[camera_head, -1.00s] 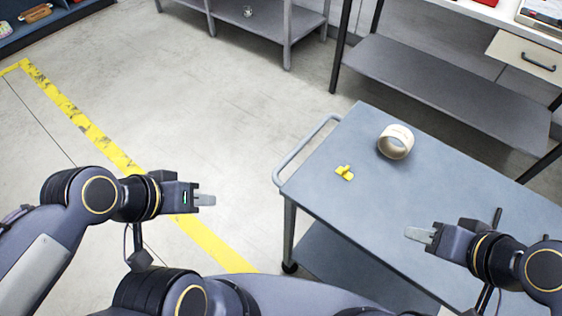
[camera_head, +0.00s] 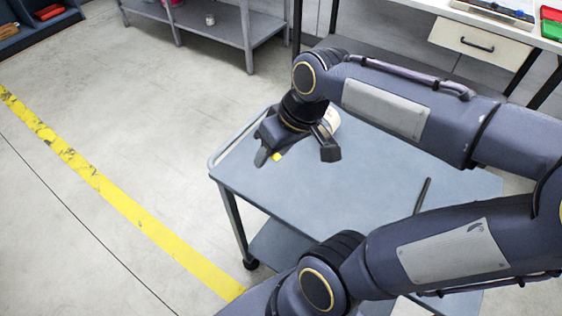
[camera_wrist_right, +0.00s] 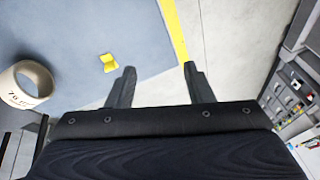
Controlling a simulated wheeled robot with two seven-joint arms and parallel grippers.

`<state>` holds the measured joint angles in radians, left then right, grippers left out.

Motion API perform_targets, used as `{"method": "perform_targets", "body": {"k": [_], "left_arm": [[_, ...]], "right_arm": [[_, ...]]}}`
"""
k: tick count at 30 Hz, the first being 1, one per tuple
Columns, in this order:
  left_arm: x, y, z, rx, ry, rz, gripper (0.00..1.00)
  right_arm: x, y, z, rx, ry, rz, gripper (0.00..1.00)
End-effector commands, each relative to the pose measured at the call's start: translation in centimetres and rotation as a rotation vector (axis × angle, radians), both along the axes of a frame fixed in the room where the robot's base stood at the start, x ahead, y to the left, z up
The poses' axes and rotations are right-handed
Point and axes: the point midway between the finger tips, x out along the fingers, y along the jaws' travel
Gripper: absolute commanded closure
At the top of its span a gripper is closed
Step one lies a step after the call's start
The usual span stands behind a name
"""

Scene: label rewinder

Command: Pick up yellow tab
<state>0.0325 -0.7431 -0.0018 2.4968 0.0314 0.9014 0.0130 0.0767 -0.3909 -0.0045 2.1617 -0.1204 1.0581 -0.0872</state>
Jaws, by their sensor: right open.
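The small yellow tab (camera_head: 277,157) lies on the grey-blue cart top (camera_head: 350,190) near its left end. In the head view my right gripper covers most of it. In the right wrist view the whole tab (camera_wrist_right: 108,63) shows on the cart top, left of and beyond my left-hand fingertip. My right gripper (camera_wrist_right: 156,68) is open and empty, its fingers wide apart. In the head view the right gripper (camera_head: 268,157) hangs above the cart's left end, close to the tab. I cannot tell its exact height. My left gripper is not in view.
A cream roll of tape (camera_head: 330,120) stands on the cart behind my right wrist; the wrist view shows the roll (camera_wrist_right: 26,84) left of the tab. A dark rod (camera_head: 423,195) is at the cart's right. The cart's handle (camera_head: 232,140) borders its left end.

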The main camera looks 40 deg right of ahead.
Motion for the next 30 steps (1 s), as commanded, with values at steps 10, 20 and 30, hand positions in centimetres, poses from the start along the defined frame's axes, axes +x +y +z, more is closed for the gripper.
{"method": "perform_targets", "body": {"k": [10, 20, 30], "left_arm": [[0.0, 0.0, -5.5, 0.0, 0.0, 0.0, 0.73], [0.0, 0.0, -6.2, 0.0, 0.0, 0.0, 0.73], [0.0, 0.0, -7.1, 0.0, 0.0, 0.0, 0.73]], "right_arm": [[10.4, -7.4, -6.7, -0.211, 0.254, 0.161, 0.53], [11.5, -8.4, -9.9, -0.238, 0.29, 0.182, 0.53], [10.9, -8.3, -14.5, -0.237, 0.289, 0.182, 0.53]]}}
